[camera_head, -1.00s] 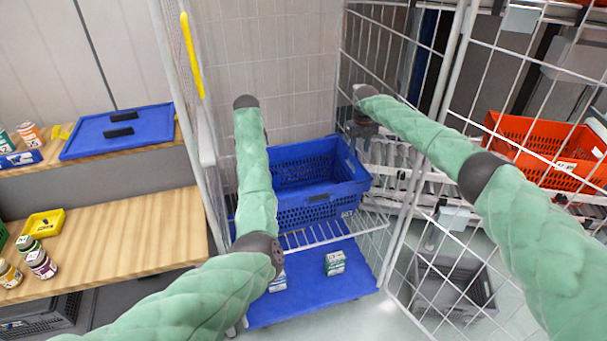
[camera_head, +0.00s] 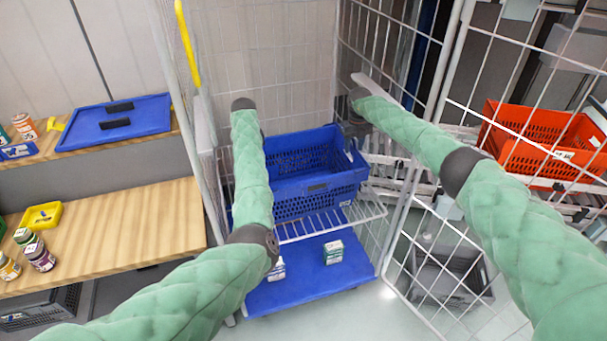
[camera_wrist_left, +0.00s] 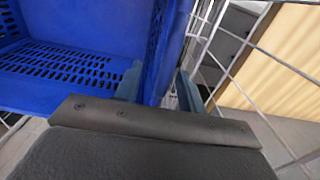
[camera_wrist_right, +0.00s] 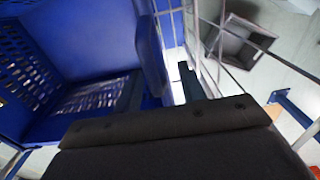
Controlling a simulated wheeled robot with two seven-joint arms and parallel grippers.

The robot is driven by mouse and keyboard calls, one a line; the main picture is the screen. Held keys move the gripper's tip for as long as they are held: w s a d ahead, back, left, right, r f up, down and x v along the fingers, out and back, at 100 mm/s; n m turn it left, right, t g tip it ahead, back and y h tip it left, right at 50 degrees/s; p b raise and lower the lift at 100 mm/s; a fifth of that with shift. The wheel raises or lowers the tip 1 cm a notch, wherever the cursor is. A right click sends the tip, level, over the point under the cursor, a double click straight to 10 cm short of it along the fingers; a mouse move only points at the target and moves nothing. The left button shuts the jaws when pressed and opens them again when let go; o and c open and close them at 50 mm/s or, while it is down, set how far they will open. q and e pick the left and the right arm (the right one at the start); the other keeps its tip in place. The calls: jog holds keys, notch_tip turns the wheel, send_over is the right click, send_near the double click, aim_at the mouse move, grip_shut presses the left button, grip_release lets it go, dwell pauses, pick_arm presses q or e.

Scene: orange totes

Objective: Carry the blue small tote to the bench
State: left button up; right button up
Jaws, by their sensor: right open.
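The blue small tote (camera_head: 310,190) stands on a wire shelf inside a roll cage. It looks empty, with slotted walls and floor. My left gripper (camera_wrist_left: 160,88) has its fingers on either side of the tote's wall at one end, apparently open; in the head view my arm hides it. My right gripper (camera_wrist_right: 160,88) is open, with its fingers on either side of the opposite end wall. Its dark wrist (camera_head: 358,103) shows above the tote's right end. The wooden bench (camera_head: 130,225) is left of the cage.
Wire cage side panels (camera_head: 190,125) stand close on both sides. Small boxes (camera_head: 333,252) lie on the blue cage base. A blue lid (camera_head: 120,127) lies on the upper left shelf. Jars (camera_head: 41,257) and a yellow tray (camera_head: 42,216) occupy the bench's left end; its middle is clear.

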pick_arm(q)
jog(key=shift+f, duration=1.15)
pick_arm(e)
jog(key=shift+f, duration=1.15)
pick_arm(q)
grip_shut()
pick_arm(e)
grip_shut()
pick_arm(q)
jog(key=shift+r, duration=0.1)
